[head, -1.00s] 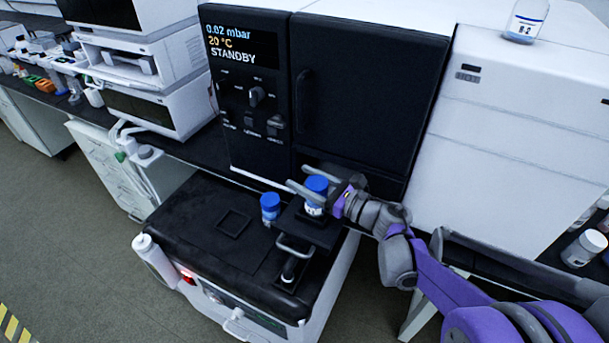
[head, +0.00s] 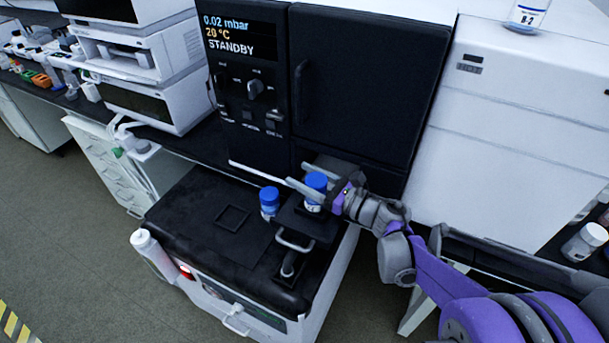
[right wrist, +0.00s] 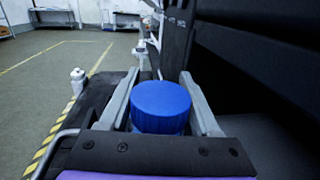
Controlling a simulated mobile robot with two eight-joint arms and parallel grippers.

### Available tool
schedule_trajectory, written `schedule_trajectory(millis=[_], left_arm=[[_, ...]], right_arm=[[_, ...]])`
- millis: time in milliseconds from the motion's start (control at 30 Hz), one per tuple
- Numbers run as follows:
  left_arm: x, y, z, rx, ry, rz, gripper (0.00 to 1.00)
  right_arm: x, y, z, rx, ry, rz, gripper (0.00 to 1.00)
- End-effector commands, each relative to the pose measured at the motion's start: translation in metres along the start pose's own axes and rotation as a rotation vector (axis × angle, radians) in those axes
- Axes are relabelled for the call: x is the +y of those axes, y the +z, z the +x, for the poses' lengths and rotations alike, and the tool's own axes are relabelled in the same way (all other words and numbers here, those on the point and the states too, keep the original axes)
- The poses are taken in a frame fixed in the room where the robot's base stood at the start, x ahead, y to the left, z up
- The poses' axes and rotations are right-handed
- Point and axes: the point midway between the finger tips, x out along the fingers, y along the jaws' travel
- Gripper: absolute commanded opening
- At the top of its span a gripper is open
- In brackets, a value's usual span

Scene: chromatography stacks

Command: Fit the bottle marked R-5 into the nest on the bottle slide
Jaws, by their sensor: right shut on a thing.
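A blue-capped bottle (head: 315,194) stands upright at the black bottle slide (head: 322,231) in the head view; I cannot read its label. My right gripper (head: 299,175) is shut on this bottle, with one finger on each side just below the cap. The blue cap (right wrist: 161,106) fills the space between the fingers in the right wrist view. The bottle's base and the nest are hidden, so I cannot tell whether it is seated. A second blue-capped bottle (head: 269,202) stands just left of the slide. My left gripper is out of view.
A loop handle (head: 294,244) is at the slide's front. The black cart top (head: 190,222) has a square outline (head: 232,217) and clear room at left. The black cabinet door (head: 365,95) rises close behind the gripper. A white bottle (head: 150,250) hangs at the cart's left side.

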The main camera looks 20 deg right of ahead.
Motion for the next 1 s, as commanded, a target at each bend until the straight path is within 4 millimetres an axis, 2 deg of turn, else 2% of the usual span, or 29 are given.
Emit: schedule_trajectory(millis=[100,133,300,333,667,767,1000], left_arm=[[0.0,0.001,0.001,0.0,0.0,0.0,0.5],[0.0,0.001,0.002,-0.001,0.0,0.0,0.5],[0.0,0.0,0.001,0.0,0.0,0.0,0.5],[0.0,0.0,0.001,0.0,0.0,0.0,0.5],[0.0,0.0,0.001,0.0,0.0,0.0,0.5],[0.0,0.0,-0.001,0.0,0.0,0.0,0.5],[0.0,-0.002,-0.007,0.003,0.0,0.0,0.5]], right_arm=[[0.0,-0.002,0.0,0.0,0.0,0.0,0.0],[0.0,-0.002,0.0,-0.001,0.0,0.0,0.66],[0.0,-0.002,0.0,0.0,0.0,0.0,0.96],[0.0,-0.002,0.0,0.0,0.0,0.0,0.99],[0.0,-0.002,-0.003,0.0,-0.001,-0.001,0.99],[-0.001,-0.001,-0.014,0.0,-0.002,-0.001,0.99],[-0.001,-0.001,-0.062,0.0,-0.006,-0.001,0.99]])
